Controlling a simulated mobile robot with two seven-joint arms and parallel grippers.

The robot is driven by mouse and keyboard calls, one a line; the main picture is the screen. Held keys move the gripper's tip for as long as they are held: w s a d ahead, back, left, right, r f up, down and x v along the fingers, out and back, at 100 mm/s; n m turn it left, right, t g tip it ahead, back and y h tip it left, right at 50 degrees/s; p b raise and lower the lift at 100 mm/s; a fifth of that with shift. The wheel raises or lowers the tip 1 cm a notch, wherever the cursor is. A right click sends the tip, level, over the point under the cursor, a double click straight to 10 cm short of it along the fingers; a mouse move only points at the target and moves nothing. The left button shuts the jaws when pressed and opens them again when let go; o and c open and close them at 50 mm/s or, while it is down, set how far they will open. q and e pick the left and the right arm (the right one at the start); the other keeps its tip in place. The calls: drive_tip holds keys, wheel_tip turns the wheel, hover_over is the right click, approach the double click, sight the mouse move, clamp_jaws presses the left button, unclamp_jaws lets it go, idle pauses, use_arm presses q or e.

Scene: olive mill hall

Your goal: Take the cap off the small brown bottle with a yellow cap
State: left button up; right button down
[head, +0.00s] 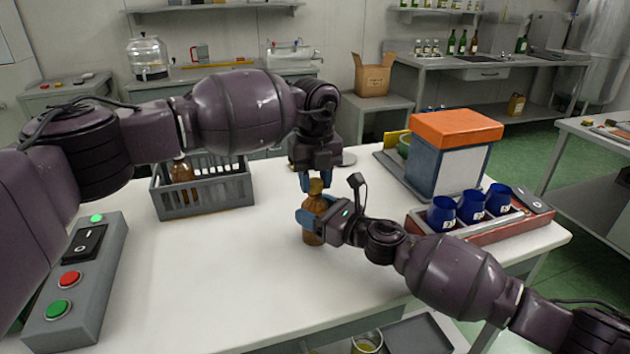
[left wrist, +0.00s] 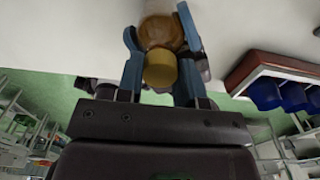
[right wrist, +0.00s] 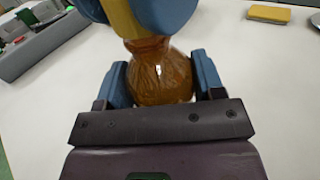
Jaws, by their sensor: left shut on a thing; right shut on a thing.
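The small brown bottle (head: 313,228) stands upright near the middle of the white table. Its yellow cap (head: 316,187) is on top, and it also shows in the left wrist view (left wrist: 160,70). My left gripper (head: 315,184) comes down from above, its blue fingers shut on the cap from both sides. My right gripper (head: 313,215) comes in from the right and is shut on the bottle's body. The right wrist view shows the brown glass (right wrist: 160,78) between its fingers. There the left fingers partly hide the cap (right wrist: 122,18).
A grey crate (head: 205,207) with a brown bottle (head: 182,175) stands to the left. A switch box (head: 75,285) is at the front left. A red tray (head: 480,225) with several blue cups and an orange-topped box (head: 440,165) stand right. The table's front middle is clear.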

sight(315, 181)
use_arm(q)
drive_tip(key=shift+r, duration=0.95)
drive_tip(key=shift+r, duration=1.95)
use_arm(e)
drive_tip(key=shift+c, duration=0.8)
unclamp_jaws()
use_arm(q)
drive_tip(key=r, duration=0.2)
drive_tip(key=r+p, duration=0.1)
drive_tip(key=shift+s, duration=0.25)
use_arm(e)
drive_tip(key=v, duration=1)
drive_tip(key=shift+s+d, duration=0.15)
drive_tip(key=shift+v, duration=0.8)
